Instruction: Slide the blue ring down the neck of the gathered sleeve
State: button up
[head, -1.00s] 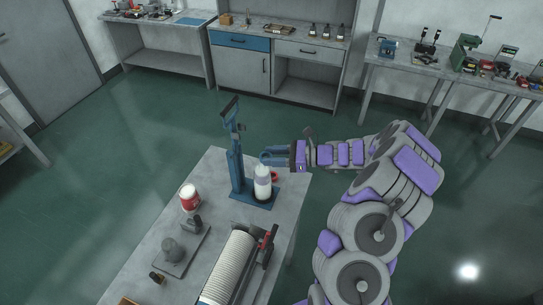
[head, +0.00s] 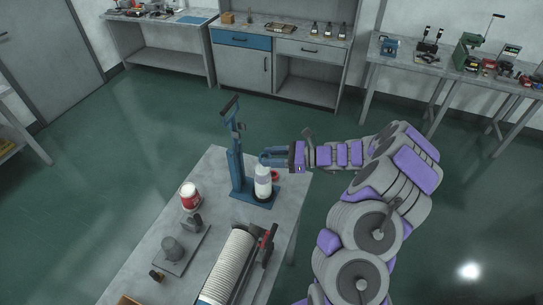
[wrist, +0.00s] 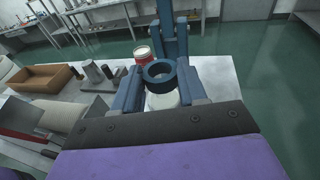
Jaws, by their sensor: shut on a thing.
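My gripper (wrist: 160,80) is shut on the dark blue ring (wrist: 160,64), with one blue finger on each side of it. The gripper also shows in the head view (head: 270,158), just above the white sleeve (head: 263,184). The sleeve stands upright on the blue base of a press stand. In the wrist view the white sleeve (wrist: 162,101) shows right below the ring. The neck is hidden, so I cannot tell whether the ring is around it. The ring's opening looks dark.
The blue press stand (head: 236,165) rises left of the sleeve, with its lever above. A small red part (head: 275,176) lies right of the sleeve. A red-and-white can (head: 190,196), a grey fixture (head: 172,250) and a long stack of white cups (head: 228,266) occupy the table.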

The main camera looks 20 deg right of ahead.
aim_at(269, 170)
jog(key=shift+f, duration=0.25)
jog(key=shift+a+r, duration=0.25)
jog(key=shift+d+r+p, duration=0.1)
jog(key=shift+d+p, duration=0.05)
jog(key=shift+p, duration=0.15)
jog(key=shift+a, duration=0.45)
jog(key=shift+p, duration=0.45)
dwell(1.2)
jog(key=shift+f+b, duration=0.85)
jog(key=shift+f, duration=1.2)
jog(key=o, duration=1.1)
jog(key=shift+d, duration=0.15)
